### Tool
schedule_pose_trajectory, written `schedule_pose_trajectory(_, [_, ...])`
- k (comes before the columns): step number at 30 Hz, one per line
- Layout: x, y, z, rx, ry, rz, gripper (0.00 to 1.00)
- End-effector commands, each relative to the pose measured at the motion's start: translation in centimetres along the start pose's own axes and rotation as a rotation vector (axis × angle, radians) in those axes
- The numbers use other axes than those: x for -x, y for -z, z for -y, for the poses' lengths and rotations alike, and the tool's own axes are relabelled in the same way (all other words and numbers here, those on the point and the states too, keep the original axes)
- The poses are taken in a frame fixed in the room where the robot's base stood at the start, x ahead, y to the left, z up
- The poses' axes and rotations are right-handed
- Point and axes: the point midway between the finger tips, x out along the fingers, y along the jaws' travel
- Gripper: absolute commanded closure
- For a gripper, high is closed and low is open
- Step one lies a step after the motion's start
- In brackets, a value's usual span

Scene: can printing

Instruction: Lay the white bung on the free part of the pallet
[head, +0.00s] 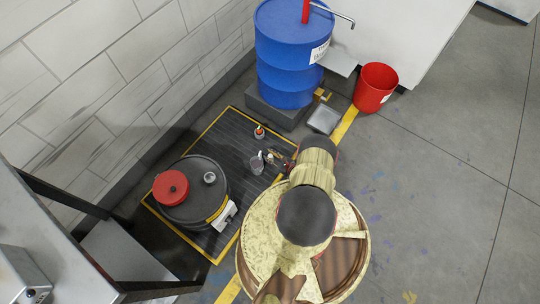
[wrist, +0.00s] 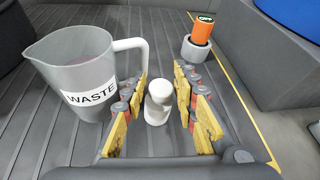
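The white bung (wrist: 158,102) is a small pale cylinder with a rounded top. It shows in the wrist view between the two yellow-and-black fingers of my gripper (wrist: 163,105), with the fingers spread on either side. I see no clear grip on it, and I cannot tell if its base touches the floor of the pallet. The pallet (head: 236,188) is dark, ribbed and yellow-edged; its ribs also fill the wrist view (wrist: 120,22). In the head view my gripper (head: 276,158) is low over the pallet's right side, and my arm hides part of it.
A grey WASTE jug (wrist: 82,85) stands close left of my fingers. An orange-topped item (wrist: 199,38) in a grey holder stands beyond them to the right. A dark drum with a red lid (head: 171,188) fills the pallet's near left. A blue drum (head: 288,60) and red bucket (head: 375,88) stand behind.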

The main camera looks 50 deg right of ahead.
Motion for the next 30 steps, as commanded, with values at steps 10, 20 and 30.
schedule_pose_trajectory(10, [0.0,0.0,0.0,0.000,0.000,0.000,0.61])
schedule_pose_trajectory(20, [2.3,-0.3,0.2,-0.003,0.003,-0.002,0.61])
schedule_pose_trajectory(30, [9.1,-0.4,0.2,-0.003,0.005,-0.001,0.61])
